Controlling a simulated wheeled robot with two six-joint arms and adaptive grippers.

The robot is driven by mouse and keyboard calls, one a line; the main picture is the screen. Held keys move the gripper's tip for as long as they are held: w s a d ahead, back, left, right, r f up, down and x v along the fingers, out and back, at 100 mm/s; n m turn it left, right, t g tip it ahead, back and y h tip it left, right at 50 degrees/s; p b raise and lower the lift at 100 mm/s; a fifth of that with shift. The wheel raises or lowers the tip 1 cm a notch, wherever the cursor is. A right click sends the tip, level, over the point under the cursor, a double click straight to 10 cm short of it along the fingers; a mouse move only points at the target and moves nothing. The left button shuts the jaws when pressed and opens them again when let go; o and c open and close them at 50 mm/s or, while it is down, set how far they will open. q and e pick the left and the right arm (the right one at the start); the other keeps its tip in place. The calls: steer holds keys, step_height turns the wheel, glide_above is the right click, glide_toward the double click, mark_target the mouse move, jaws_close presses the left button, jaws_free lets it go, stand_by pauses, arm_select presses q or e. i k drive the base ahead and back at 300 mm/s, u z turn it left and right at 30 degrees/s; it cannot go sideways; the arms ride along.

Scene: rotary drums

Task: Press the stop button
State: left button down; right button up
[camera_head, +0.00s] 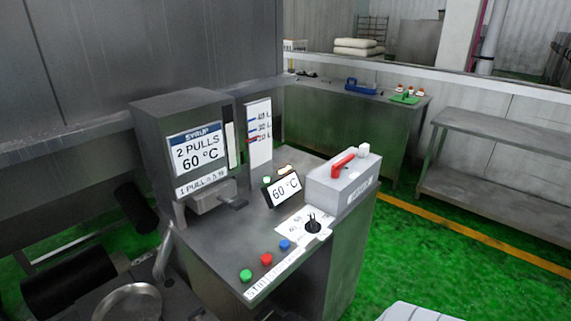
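A row of three round buttons sits along the front edge of the metal control cabinet's top (221,257). They are a green button (246,275), a red button (266,259) and a blue button (285,244). A white label strip (273,274) runs along the edge beside them. It seems to begin with "START", but the rest is too small to read, so I take the red one as the stop button by colour only. Neither of my grippers can be made out, and nothing covers the buttons.
Behind the buttons are a black knob (312,225), a 60 °C display (284,190), a grey box with a red handle (343,165) and a syrup dispenser (185,150). Dark cylinders (70,286) lie lower left. Green floor (440,240) is open to the right.

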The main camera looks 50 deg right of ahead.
mark_target(266, 259)
steer(key=z, duration=1.5)
